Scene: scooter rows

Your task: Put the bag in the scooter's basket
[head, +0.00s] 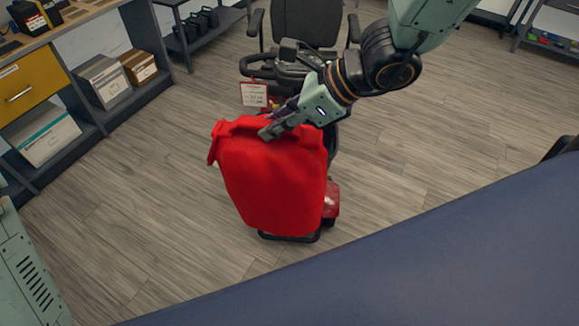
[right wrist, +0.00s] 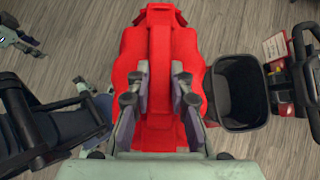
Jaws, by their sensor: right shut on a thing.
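A red bag (head: 272,180) hangs from my right gripper (head: 273,127) in the head view, in front of the scooter. In the right wrist view the fingers of my right gripper (right wrist: 160,92) are shut on the top of the bag (right wrist: 158,45). The scooter (head: 331,205) stands behind the bag, with its seat and handlebar showing above it. Its dark basket (right wrist: 238,92) is empty in the right wrist view, just right of the bag. In the head view the bag hides the basket.
Shelving with a yellow drawer (head: 30,88) and boxes (head: 104,80) stands at the left. A dark blue surface (head: 430,260) fills the lower right. Wooden floor (head: 130,190) is clear on both sides of the scooter.

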